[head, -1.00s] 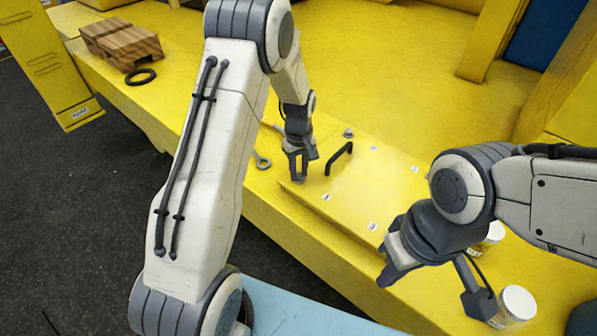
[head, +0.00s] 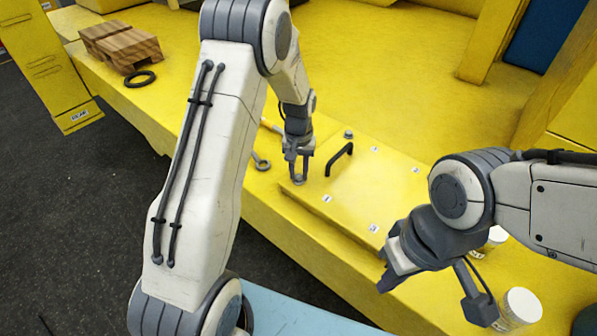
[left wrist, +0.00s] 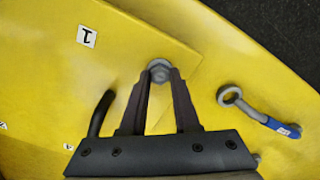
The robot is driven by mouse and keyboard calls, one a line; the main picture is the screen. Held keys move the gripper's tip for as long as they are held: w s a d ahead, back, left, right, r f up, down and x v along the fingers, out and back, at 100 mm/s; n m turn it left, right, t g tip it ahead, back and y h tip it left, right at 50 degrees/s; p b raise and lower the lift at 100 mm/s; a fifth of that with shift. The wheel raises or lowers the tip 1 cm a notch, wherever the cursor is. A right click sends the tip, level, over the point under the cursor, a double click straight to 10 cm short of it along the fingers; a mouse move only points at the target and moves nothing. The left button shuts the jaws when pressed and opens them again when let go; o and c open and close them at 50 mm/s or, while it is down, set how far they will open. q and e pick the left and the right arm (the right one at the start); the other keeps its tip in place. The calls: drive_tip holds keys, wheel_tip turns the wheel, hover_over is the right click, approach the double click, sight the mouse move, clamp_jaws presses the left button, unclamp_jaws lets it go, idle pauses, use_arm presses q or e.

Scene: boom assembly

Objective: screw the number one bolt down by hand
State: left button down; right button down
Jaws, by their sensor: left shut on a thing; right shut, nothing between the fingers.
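My left gripper (head: 299,181) points down at the near left corner of the yellow cover plate (head: 355,195). In the left wrist view its fingers (left wrist: 161,78) are shut on the head of a grey bolt (left wrist: 159,69) at the plate's corner. A label reading "1" (left wrist: 87,36) is on the plate near this bolt. The bolt's shank is hidden, so I cannot tell how deep it sits. My right gripper (head: 384,283) is shut and empty, in front of the plate's right part.
A black handle (head: 340,158) stands on the plate, close to my left gripper. A wrench (head: 262,165) lies to its left; its blue handle (left wrist: 280,126) shows in the wrist view. Another bolt (head: 348,134) is behind the handle. White-lidded jars (head: 519,305) stand at right.

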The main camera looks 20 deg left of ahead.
sight(299, 176)
use_arm(q)
drive_tip(key=shift+w+r, duration=0.1)
idle(0.3)
drive_tip(key=c, duration=0.6)
unclamp_jaws()
drive_tip(key=shift+c, duration=0.2)
wheel_tip(299, 176, up, 10)
drive_tip(key=b, duration=0.2)
drive_tip(key=shift+r+b, duration=0.2)
drive_tip(key=shift+b, duration=0.1)
